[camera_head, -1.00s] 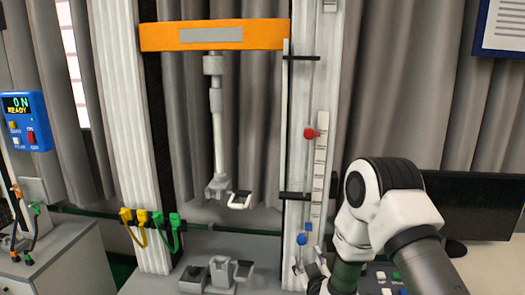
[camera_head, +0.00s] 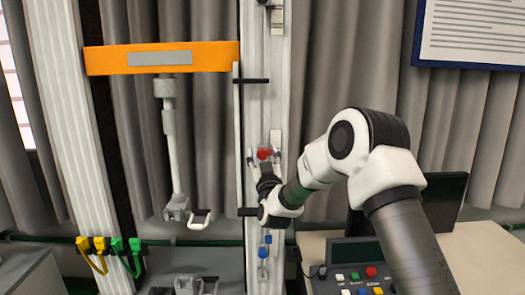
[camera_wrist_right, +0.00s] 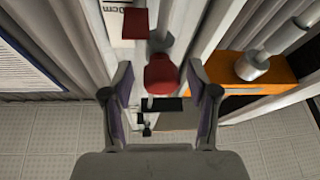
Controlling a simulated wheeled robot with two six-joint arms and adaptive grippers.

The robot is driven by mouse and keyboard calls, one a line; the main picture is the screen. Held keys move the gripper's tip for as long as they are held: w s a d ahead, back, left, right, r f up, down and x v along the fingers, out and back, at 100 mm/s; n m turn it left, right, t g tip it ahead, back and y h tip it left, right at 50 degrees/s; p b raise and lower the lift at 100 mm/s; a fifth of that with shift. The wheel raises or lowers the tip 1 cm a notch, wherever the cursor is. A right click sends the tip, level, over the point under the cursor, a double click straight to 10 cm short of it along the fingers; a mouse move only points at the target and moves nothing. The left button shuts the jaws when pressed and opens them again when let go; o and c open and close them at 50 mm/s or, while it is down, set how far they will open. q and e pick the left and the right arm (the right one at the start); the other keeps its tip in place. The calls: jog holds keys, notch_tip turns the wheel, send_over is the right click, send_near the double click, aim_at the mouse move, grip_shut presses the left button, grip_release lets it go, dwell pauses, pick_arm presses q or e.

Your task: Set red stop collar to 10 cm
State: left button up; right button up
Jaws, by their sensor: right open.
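The red stop collar (camera_head: 264,153) sits on the thin rod of the right column in the head view. In the right wrist view the red collar (camera_wrist_right: 162,75) lies between the fingers, with a red flag (camera_wrist_right: 134,24) beside it. My right gripper (camera_head: 264,160) is open around the collar, its fingers on either side; in the wrist view both fingers (camera_wrist_right: 163,85) stand apart from the collar. The scale behind is largely hidden by my arm, so the collar's reading cannot be told. A blue collar (camera_head: 263,252) sits lower on the rod. My left gripper is not in view.
An orange crosshead (camera_head: 160,58) spans left of the column. Black brackets stick out above (camera_head: 250,81) and below the red collar. A control box (camera_head: 360,278) and a monitor stand at the lower right. Yellow and green clamps (camera_head: 99,244) hang at left.

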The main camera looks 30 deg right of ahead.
grip_shut()
notch_tip(320, 180, down, 10)
jog(key=b, duration=0.8)
jog(key=shift+b, duration=0.3)
jog(key=shift+f, duration=0.1)
grip_release()
jog(key=v, duration=1.2)
